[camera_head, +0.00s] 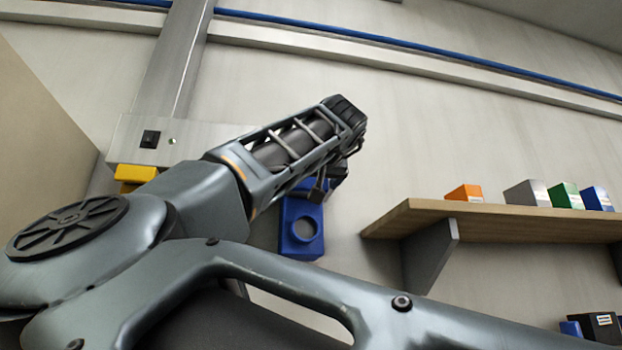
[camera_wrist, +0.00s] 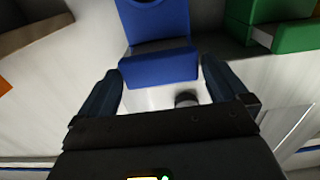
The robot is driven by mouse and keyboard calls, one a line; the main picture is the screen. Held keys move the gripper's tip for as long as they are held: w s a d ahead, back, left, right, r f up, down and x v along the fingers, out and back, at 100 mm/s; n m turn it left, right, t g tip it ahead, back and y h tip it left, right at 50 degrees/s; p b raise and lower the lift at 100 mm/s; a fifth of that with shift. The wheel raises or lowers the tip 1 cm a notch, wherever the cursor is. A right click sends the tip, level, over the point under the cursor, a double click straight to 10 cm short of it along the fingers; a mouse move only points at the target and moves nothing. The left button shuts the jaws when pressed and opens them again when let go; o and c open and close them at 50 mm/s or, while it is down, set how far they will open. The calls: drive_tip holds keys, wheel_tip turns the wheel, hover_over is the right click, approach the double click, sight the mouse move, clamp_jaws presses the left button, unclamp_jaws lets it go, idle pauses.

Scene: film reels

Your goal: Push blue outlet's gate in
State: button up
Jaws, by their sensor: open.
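The blue outlet (camera_head: 301,225) is on the wall in the head view, with a round opening in its lower part. My forearm and gripper cover its upper part. In the wrist view the blue outlet (camera_wrist: 165,22) is at top centre, with a blue block (camera_wrist: 160,68) at its near end; I cannot tell for sure whether this block is the gate. My gripper (camera_wrist: 160,72) is open, one finger on each side of the block, with nothing held. Contact cannot be told. In the head view the gripper (camera_head: 328,184) is at the outlet's top, mostly hidden.
A green part (camera_wrist: 268,22) stands right of the blue outlet in the wrist view. In the head view a yellow part (camera_head: 135,175) is under a grey wall box (camera_head: 190,140). A wooden shelf (camera_head: 500,220) with several coloured boxes is on the right. Bare wall lies between outlet and shelf.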

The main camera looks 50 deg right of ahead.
sight(304, 195)
drive_tip(key=shift+x, duration=1.1)
drive_tip(key=c, duration=1.1)
drive_tip(key=shift+w+d+r+p, duration=0.25)
drive_tip(key=shift+w+p, duration=0.1)
drive_tip(key=shift+p, duration=0.15)
drive_tip(key=shift+c, duration=0.2)
drive_tip(key=shift+p+x, duration=0.45)
drive_tip(key=shift+x, duration=0.65)
drive_tip(key=shift+a+f, duration=0.1)
drive_tip(key=shift+f, duration=0.05)
